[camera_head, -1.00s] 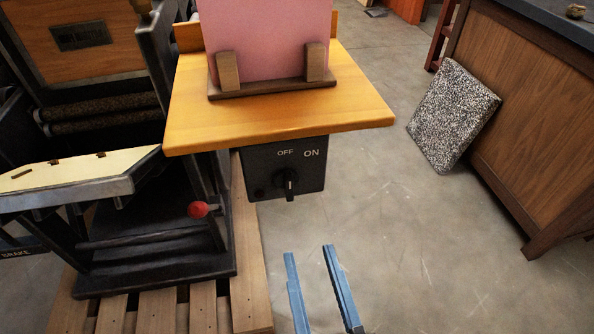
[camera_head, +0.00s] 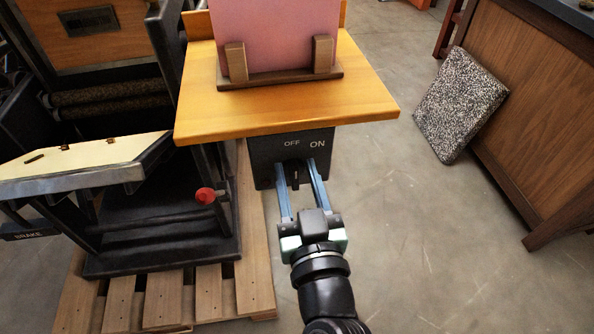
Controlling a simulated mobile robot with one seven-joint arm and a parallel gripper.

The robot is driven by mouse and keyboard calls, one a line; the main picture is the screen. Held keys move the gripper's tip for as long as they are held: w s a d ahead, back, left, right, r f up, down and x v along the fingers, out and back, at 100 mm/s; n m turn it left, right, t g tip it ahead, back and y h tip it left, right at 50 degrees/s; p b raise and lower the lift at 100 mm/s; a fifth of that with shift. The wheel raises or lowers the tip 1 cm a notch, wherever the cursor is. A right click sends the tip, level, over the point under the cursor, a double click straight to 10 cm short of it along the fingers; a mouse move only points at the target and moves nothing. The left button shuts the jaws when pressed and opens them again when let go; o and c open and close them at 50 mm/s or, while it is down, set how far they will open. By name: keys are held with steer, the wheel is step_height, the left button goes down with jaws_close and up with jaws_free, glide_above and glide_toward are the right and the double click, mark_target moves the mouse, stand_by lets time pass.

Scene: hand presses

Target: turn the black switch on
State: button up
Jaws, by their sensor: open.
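The black switch box (camera_head: 262,164) hangs under the front edge of a wooden shelf, with OFF and ON printed in white on its face. Its black knob (camera_head: 295,182) shows between the blue fingers and looks close to upright, but it is partly hidden. My gripper (camera_head: 296,164) is open, with its two fingers reaching to the box face, one on each side of the knob. I cannot tell whether either finger touches the knob.
The wooden shelf (camera_head: 290,110) overhangs the switch and carries a pink panel (camera_head: 275,38) in a holder. A black press with a red knob (camera_head: 205,195) stands on a pallet (camera_head: 165,298) at left. A speckled slab (camera_head: 460,105) leans on a cabinet at right. The floor between is clear.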

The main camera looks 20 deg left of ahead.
jaws_close()
